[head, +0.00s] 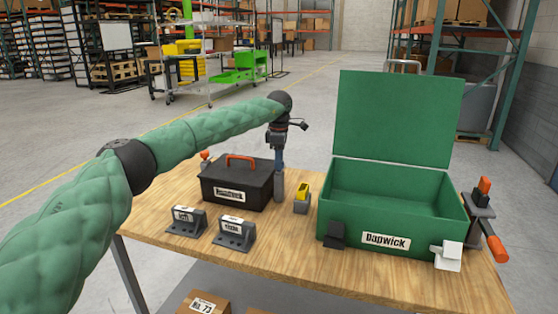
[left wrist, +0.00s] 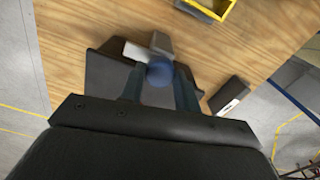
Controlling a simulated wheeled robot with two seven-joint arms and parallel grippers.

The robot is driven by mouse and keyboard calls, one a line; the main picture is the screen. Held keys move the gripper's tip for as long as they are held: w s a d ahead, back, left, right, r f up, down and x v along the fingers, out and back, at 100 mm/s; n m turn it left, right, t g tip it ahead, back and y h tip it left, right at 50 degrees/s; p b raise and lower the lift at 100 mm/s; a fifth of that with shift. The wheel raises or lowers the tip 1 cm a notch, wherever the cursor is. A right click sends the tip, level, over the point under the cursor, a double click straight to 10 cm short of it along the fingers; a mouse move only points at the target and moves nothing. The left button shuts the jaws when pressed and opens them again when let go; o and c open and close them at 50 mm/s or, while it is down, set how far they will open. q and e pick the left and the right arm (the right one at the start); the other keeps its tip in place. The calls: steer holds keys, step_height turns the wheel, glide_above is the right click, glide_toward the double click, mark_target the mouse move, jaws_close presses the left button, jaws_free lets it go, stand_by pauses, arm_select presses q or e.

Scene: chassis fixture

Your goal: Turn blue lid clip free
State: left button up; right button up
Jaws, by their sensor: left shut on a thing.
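My left gripper (head: 279,160) points down at the right end of the black box (head: 232,188), which has an orange handle (head: 240,158) and a white label. In the left wrist view the gripper (left wrist: 160,84) is shut on the blue clip (left wrist: 160,74), whose rounded blue top shows between the two fingers. A grey block (left wrist: 160,42) sits just beyond the clip in that view. In the head view the clip cannot be told apart from the fingers. A grey upright part (head: 279,187) shows below them. My right gripper is not in view.
An open green case (head: 390,210) labelled Dapwick stands at the right. A small yellow-topped holder (head: 302,197) stands between it and the black box. Two dark labelled blocks (head: 235,232) (head: 186,221) sit in front. An orange-handled clamp (head: 484,210) stands at the right edge. The table's front-centre wood is clear.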

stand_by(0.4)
arm_select(q)
steer(key=o, duration=1)
steer(key=shift+r, duration=0.15)
